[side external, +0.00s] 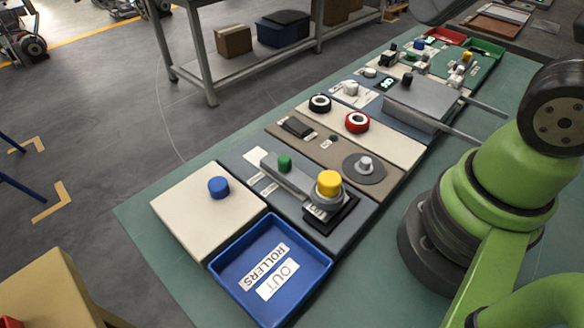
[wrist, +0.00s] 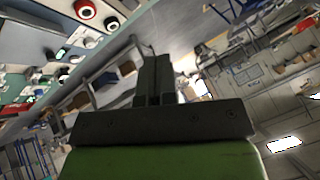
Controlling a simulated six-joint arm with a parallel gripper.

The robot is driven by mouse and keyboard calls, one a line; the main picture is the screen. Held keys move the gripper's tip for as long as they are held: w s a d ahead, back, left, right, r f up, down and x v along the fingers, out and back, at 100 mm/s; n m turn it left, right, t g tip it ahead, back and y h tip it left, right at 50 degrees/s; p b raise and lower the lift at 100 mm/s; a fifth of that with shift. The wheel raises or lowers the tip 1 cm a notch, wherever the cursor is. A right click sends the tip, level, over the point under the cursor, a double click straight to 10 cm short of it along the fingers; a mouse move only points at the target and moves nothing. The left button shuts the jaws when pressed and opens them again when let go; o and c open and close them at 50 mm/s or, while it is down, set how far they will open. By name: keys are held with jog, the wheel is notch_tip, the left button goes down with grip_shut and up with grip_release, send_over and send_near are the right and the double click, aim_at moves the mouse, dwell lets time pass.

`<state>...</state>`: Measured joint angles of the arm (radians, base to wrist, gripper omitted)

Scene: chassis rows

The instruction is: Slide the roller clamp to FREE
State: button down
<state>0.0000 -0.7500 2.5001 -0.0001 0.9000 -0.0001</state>
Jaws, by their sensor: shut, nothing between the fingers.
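A grey panel (side external: 235,172) carries a grey bar with a green knob (side external: 285,163) on it, which looks like the roller clamp. Two white labels (side external: 254,170) lie beside the bar, too small to read, so I cannot tell which setting the knob is at. A yellow roller (side external: 329,184) stands upright in a grey ring at the bar's right end, above a black square. My gripper (wrist: 153,62) is shut and empty in the wrist view, with its fingers pointing away over the room. Its fingers do not show in the side view, well away from the clamp.
A blue tray (side external: 322,262) marked ROLLERS OUT sits in front. A cream panel with a blue knob (side external: 219,187) lies left. Behind are a red ring (side external: 357,122), a black ring (side external: 320,103) and a raised grey box (side external: 424,100). Green table (side external: 140,205) is bare at the left corner.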

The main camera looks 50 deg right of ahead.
dwell(0.4)
jog(key=c, duration=1.5)
grip_release()
jog(key=o, duration=0.4)
jog(key=shift+w, duration=0.35)
jog(key=shift+c, duration=0.2)
jog(key=shift+o, duration=1)
jog(key=w+g, duration=0.1)
jog(key=w+a+f+m, duration=0.1)
jog(key=w, duration=0.1)
jog(key=w+g, duration=0.1)
jog(key=w, duration=0.1)
jog(key=shift+a+f+m+g, duration=0.15)
jog(key=shift+f+m+g, duration=0.15)
jog(key=shift+f+m, duration=0.1)
jog(key=m+g+h, duration=0.2)
jog(key=m+g, duration=0.1)
jog(key=g, duration=0.2)
send_over(284, 158)
notch_tip(284, 158, down, 14)
jog(key=shift+f, duration=0.1)
notch_tip(284, 158, down, 9)
jog(key=shift+f, duration=0.15)
